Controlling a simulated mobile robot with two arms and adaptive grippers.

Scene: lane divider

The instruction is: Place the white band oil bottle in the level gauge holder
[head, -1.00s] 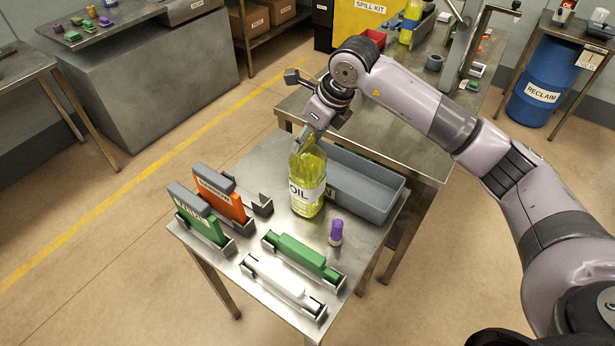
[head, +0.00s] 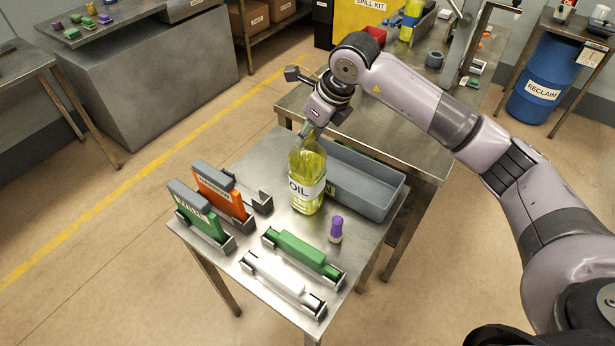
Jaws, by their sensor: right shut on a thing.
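The oil bottle (head: 307,190) is clear with yellow oil and a white band reading "OIL". It is upright over the small metal table (head: 262,160), in front of the grey tray. I cannot tell whether its base touches the table. My right gripper (head: 307,130) is shut on the oil bottle's top from above; the fingertips are small and partly hidden. Several metal holders stand on the table: an open dark bracket (head: 263,203), others with green and orange upright pieces, and others with green and white lying pieces. I cannot read which is the level gauge holder. My left gripper is not in view.
A long grey tray (head: 372,205) lies along the table's back right. A small purple-capped bottle (head: 336,229) stands right of the oil bottle. The orange piece (head: 220,192) and green piece (head: 197,212) stand tall at left. A larger bench (head: 405,158) adjoins behind.

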